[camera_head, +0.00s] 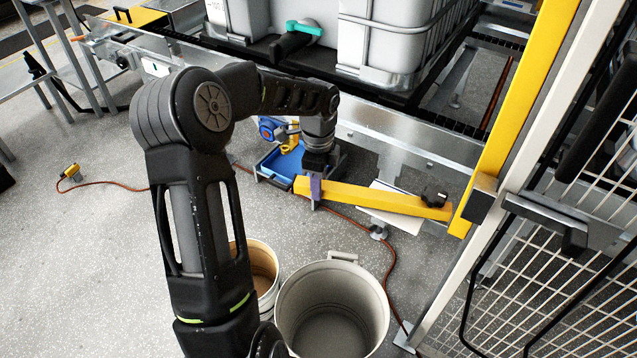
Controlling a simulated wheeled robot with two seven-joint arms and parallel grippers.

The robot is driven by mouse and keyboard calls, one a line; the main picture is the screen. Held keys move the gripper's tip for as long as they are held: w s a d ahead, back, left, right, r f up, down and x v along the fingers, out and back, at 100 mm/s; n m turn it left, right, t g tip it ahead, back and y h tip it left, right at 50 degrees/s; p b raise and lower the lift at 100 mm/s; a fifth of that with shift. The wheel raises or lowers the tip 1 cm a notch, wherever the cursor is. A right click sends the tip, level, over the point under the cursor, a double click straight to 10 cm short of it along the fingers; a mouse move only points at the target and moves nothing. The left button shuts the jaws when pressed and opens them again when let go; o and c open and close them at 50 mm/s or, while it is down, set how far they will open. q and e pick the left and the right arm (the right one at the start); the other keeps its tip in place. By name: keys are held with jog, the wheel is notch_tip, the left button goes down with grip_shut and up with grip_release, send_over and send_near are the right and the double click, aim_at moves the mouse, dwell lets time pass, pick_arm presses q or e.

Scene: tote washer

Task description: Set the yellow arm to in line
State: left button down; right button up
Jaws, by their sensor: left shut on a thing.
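The yellow arm (385,200) is a flat yellow bar in the head view. It runs almost level across the picture, tilting slightly down to the right. Its right end has a black knob (434,198) and lies close to the foot of a yellow post. My left gripper (315,190) reaches down from above and is shut on the bar near its left end. The purple fingers straddle the bar, and the wrist hides a little of what is behind it. My right gripper is not in view.
A blue tray (277,166) stands on the floor behind the gripper. A white bucket (378,300) and a tan bucket (240,247) stand in front. A mesh gate (545,262) and yellow post (520,95) bound the right. An orange cable (392,265) crosses the floor.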

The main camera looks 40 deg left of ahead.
pick_arm(q)
jog(key=shift+w, duration=0.1)
dwell(0.6)
jog(key=shift+w+a+r+p, duration=0.15)
jog(key=shift+w+p, duration=0.2)
jog(key=shift+p, duration=0.05)
jog(key=w+a+m+p, duration=0.2)
jog(key=w+m+p, duration=0.1)
jog(key=w, duration=0.5)
jog(key=shift+m, duration=0.3)
jog(key=shift+w+a, duration=0.1)
jog(key=c, duration=1)
grip_release()
